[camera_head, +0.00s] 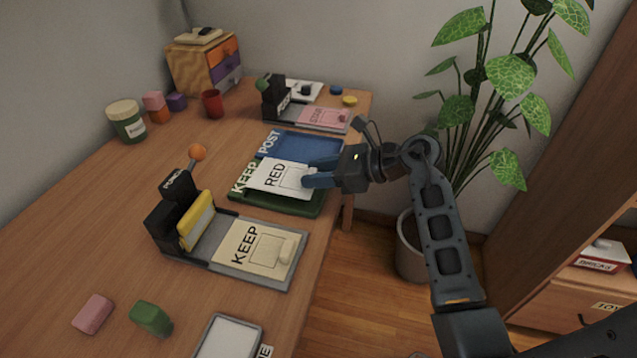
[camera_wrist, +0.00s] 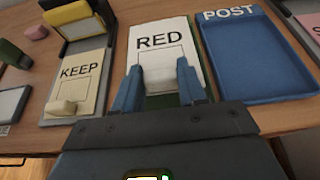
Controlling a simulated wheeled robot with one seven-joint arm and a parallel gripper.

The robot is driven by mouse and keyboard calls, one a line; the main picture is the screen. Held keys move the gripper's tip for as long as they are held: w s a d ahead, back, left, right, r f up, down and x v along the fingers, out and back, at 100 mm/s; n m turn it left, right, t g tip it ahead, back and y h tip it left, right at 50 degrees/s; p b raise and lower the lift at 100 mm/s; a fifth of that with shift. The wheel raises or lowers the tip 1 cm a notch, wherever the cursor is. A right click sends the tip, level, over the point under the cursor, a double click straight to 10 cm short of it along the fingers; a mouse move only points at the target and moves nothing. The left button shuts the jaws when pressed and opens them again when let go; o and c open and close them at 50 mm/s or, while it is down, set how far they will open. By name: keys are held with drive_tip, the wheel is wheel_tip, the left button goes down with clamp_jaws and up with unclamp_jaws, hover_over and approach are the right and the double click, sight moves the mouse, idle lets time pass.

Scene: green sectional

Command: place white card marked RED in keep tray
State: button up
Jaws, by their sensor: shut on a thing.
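The white card marked RED (camera_head: 270,177) is over the green KEEP tray (camera_head: 297,206) in the head view. My gripper (camera_head: 310,179) is shut on the card from the right. In the wrist view the card (camera_wrist: 150,45) lies ahead, with a pale raised block on it between my fingertips (camera_wrist: 158,88). The card covers much of the KEEP tray, and only the tray's front, left edge and label show. I cannot tell whether the card touches the tray floor.
The blue POST tray (camera_head: 310,146) adjoins behind. A grey holder with a cream KEEP card (camera_head: 255,250) stands in front. Another holder with a pink card (camera_head: 322,117) is at the back. A potted plant (camera_head: 415,245) stands beyond the desk's right edge.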

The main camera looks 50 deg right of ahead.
sight(319, 196)
drive_tip(key=shift+f, duration=1.65)
drive_tip(key=shift+f, duration=0.1)
drive_tip(key=o, duration=1.1)
drive_tip(key=shift+d+r, duration=0.1)
drive_tip(key=shift+r, duration=0.1)
drive_tip(key=v, duration=1.2)
